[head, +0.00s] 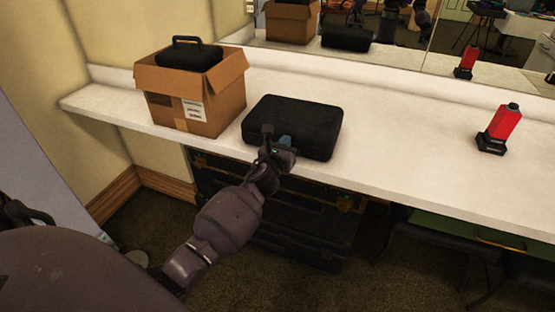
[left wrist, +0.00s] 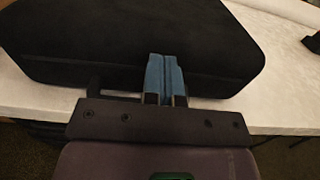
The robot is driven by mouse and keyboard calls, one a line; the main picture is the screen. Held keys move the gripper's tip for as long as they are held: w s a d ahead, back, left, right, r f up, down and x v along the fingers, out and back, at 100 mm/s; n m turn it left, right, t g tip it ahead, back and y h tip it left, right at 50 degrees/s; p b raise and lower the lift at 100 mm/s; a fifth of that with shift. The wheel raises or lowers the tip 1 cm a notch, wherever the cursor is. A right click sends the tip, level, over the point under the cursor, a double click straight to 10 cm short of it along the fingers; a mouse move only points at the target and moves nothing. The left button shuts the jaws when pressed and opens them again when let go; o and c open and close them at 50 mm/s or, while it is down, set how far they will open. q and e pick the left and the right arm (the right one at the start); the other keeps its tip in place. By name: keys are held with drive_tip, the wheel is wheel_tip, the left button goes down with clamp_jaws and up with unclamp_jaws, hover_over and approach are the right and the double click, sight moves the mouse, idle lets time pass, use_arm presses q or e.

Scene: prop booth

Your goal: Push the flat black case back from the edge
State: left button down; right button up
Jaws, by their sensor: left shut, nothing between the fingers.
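The flat black case (head: 293,121) lies on the white counter near its front edge, just right of the cardboard box. In the left wrist view the case (left wrist: 130,45) fills the upper part of the picture. My left gripper (head: 285,141) is at the front side of the case. Its blue fingertips (left wrist: 165,72) are shut together with nothing between them, and they point at the front face of the case. They look to be touching or very close to it; I cannot tell which. My right gripper does not show.
An open cardboard box (head: 205,100) with another black case (head: 190,53) in it stands left on the counter (head: 400,135). A red and black object (head: 500,128) stands at the right. A mirror lines the back. Dark drawers or cases (head: 290,225) sit below the counter.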

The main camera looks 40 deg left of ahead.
sight(301, 116)
use_arm(q)
drive_tip(key=b+x, duration=0.1)
drive_tip(key=x, duration=0.4)
drive_tip(key=b+x, duration=0.2)
drive_tip(key=x, duration=0.3)
drive_tip(key=b+x, duration=0.1)
drive_tip(key=x, duration=0.4)
drive_tip(key=shift+w+a+f, duration=0.15)
drive_tip(key=shift+w+f, duration=0.05)
drive_tip(key=shift+f, duration=0.2)
drive_tip(key=shift+w+a+r+b, duration=0.1)
drive_tip(key=shift+w+r+b, duration=0.15)
drive_tip(key=shift+w+b, duration=0.1)
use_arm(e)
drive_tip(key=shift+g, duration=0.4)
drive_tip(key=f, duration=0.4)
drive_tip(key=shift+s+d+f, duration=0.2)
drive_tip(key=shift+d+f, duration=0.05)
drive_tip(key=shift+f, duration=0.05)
use_arm(q)
drive_tip(key=shift+s, duration=0.1)
